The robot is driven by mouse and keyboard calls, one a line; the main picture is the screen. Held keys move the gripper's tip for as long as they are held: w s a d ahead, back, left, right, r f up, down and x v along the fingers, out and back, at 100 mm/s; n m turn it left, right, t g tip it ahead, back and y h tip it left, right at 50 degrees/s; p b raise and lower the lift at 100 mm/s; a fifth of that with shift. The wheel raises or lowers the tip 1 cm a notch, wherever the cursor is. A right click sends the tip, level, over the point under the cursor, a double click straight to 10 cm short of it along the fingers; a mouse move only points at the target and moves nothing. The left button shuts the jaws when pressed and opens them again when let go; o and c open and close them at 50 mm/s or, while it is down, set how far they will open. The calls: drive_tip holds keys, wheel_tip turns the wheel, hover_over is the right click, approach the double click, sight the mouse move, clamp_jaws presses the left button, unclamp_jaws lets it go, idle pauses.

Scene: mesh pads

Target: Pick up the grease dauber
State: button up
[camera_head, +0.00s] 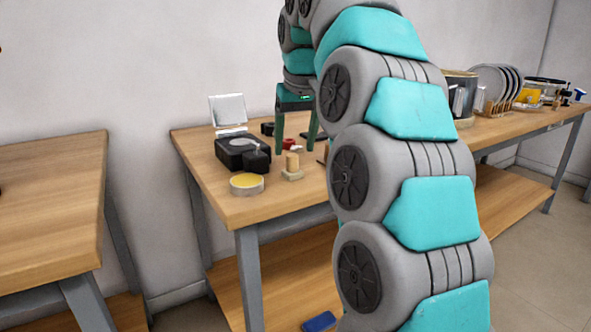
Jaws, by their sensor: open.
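My gripper (296,149) points straight down over the near table, with its two dark green fingers apart and nothing seen held between them. A small tan piece (292,163), an upright cylinder on a pale square base, stands just in front of and below the fingertips; it may be the grease dauber, but I cannot tell for sure. A small red item (289,144) shows between the fingers, also too small to name. My arm hides the table to the right of the gripper.
A round tin with yellow contents (247,184) sits near the front left of the table (231,207). Behind it are a black device (238,151) and a white framed panel (228,110). Plates in a rack (497,85) stand far right. Another table (50,200) is at left.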

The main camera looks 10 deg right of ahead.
sight(293, 155)
drive_tip(key=shift+w+d+f+b, duration=0.15)
drive_tip(key=shift+w+f+b, duration=0.5)
drive_tip(key=shift+w, duration=0.25)
drive_tip(key=shift+w+d+f+b, duration=0.15)
drive_tip(key=shift+w+f+b, duration=0.5)
drive_tip(key=shift+w, duration=0.2)
drive_tip(key=shift+w+f+t, duration=0.15)
drive_tip(key=shift+w+f, duration=0.25)
drive_tip(key=shift+f, duration=0.3)
drive_tip(key=shift+w+f+t, duration=0.15)
drive_tip(key=shift+w+f, duration=0.25)
drive_tip(key=shift+f, duration=0.3)
clamp_jaws()
